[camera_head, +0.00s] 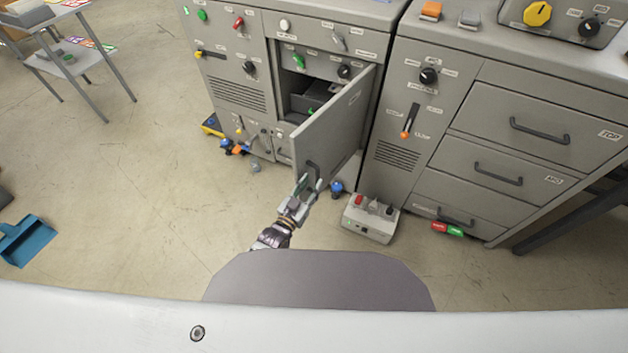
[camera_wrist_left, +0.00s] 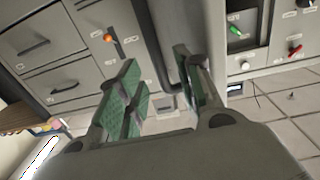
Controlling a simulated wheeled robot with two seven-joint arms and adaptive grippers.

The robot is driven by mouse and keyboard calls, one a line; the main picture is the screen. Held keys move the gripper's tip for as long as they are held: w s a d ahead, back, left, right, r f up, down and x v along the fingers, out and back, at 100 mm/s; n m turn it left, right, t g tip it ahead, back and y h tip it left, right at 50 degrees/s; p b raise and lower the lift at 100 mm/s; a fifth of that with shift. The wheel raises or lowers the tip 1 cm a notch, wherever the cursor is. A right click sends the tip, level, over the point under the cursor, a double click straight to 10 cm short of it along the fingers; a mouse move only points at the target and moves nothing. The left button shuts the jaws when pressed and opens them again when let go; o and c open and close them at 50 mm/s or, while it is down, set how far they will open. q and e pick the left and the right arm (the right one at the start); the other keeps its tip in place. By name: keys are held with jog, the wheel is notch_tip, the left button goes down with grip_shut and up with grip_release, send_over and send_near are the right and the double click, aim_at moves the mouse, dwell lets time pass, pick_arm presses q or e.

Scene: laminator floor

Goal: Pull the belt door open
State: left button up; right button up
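The belt door (camera_head: 328,122) is a grey panel on the left cabinet. It stands swung open, out toward me, and shows the dark compartment (camera_head: 312,98) behind it. Its dark bar handle (camera_head: 311,169) is near the door's lower free edge. My left gripper (camera_head: 306,184) is at this handle. In the left wrist view, the green-padded fingers (camera_wrist_left: 158,88) stand apart, with the dark handle (camera_wrist_left: 163,45) between them, close to the right finger. A gap shows by the left finger. My right gripper is in no view.
A grey control box (camera_head: 370,219) sits on the floor right of the door. A drawer cabinet (camera_head: 490,150) stands to the right. Small coloured items lie by the left cabinet's foot. A blue dustpan (camera_head: 27,240) lies far left. The floor between is clear.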

pick_arm(q)
jog(key=v, duration=0.7)
dwell(0.5)
